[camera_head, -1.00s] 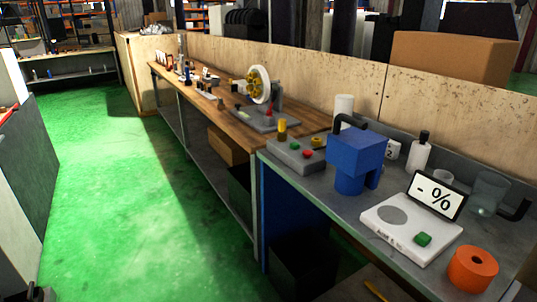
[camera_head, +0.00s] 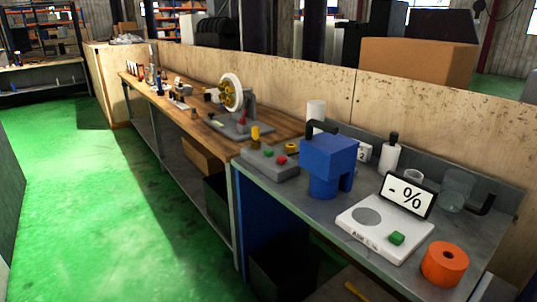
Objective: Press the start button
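A white scale-like device (camera_head: 384,229) with a "- %" display (camera_head: 407,195) also has a green button (camera_head: 397,238). No labels on the buttons can be read, so I cannot tell which one is start. Neither gripper is in view.
A blue machine (camera_head: 328,160) stands right of the control box. An orange roll (camera_head: 445,263) lies at the table's near right. A wheeled grinder-like machine (camera_head: 233,93) stands farther along the wooden bench. The green floor (camera_head: 90,210) left of the benches is clear.

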